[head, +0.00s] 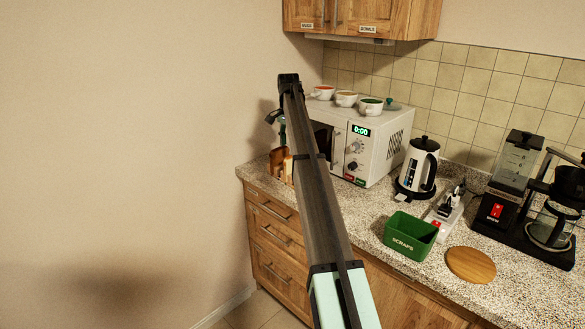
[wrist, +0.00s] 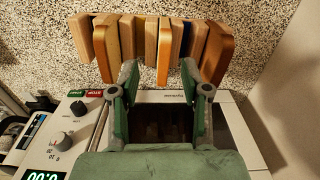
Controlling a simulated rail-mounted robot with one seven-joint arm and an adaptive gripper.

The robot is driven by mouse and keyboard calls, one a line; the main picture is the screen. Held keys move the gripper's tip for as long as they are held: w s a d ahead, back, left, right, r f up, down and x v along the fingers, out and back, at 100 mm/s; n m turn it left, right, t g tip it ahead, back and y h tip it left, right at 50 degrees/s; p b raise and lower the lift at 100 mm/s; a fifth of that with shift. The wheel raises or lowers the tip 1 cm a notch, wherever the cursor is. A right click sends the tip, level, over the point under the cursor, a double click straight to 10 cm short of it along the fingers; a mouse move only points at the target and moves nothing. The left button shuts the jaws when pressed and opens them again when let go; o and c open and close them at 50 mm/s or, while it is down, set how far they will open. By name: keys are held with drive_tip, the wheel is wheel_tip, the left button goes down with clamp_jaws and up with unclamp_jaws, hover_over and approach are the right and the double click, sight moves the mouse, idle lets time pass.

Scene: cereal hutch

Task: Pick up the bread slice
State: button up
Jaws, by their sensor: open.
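My gripper (wrist: 160,68) is open and empty in the wrist view, its two green fingers apart. Ahead of the fingertips, several upright brown slabs stand in a row. Three orange-brown pieces, one of them in the middle (wrist: 164,50), look like wooden rack dividers. Paler, grainy slabs between them, such as one left of the middle (wrist: 150,36), look like bread slices. I cannot tell for certain which is which. In the head view the wooden rack (head: 276,163) stands left of the microwave, partly hidden by my arm.
The white microwave (head: 383,150) stands close beside the rack, with several bowls on top. A kettle (head: 418,165), green scraps bin (head: 410,236), round wooden board (head: 471,265) and coffee maker (head: 552,222) stand to its right. The wall (head: 130,150) is close on the left.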

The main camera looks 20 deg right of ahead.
drive_tip(key=w+d+r+m, duration=0.1)
drive_tip(key=w+d+r, duration=0.15)
drive_tip(key=r, duration=0.45)
drive_tip(key=f+p, duration=0.1)
drive_tip(key=f, duration=0.3)
drive_tip(key=f+p, duration=0.1)
drive_tip(key=f, duration=0.2)
drive_tip(key=f+p, duration=0.1)
drive_tip(key=f, duration=0.3)
drive_tip(key=shift+s+d+f, duration=0.25)
drive_tip(key=shift+f, duration=0.1)
drive_tip(key=f+p, duration=0.1)
drive_tip(key=f, duration=0.1)
drive_tip(key=f+p, duration=0.1)
drive_tip(key=f, duration=0.1)
drive_tip(key=shift+s+a, duration=0.1)
drive_tip(key=shift+s, duration=0.1)
drive_tip(key=shift+f, duration=0.65)
clamp_jaws()
